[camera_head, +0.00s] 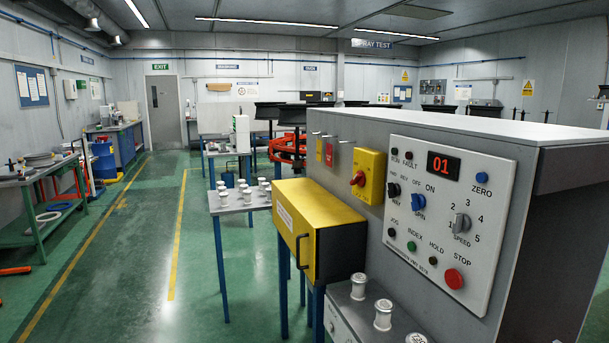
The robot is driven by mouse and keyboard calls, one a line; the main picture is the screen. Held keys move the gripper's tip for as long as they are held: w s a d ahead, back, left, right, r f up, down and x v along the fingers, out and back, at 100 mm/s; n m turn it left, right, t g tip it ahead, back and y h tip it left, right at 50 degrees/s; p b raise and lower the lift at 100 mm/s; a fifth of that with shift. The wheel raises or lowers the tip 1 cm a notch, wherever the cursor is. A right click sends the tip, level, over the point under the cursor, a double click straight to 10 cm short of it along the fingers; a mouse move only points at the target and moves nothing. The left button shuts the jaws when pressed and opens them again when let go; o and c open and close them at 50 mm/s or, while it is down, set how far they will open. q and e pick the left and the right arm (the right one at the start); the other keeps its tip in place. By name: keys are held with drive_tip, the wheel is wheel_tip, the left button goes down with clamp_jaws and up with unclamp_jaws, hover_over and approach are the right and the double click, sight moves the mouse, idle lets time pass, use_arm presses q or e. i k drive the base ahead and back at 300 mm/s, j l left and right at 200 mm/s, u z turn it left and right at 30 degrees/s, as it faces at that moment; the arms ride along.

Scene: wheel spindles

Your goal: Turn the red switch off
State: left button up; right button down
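A red rotary switch (358,178) sits on a yellow switch box (371,172) on the side of a large grey machine (340,135). I cannot tell its exact setting from its knob. To its right is a white control panel (440,215) with a lit red "01" display (443,165). The panel also carries a red STOP button (454,279), a blue spin knob (418,202) and a grey speed knob (462,222). Neither of my grippers is in view, and nothing covers the red switch.
A yellow-fronted box with a black handle (302,250) juts out left of the panel. White spindles (383,314) stand on a grey surface below it. A small table (230,203) with several spindles stands behind. The green floor (130,270) at left is mostly clear.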

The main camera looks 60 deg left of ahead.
sight(359, 178)
drive_tip(key=u, duration=1.65)
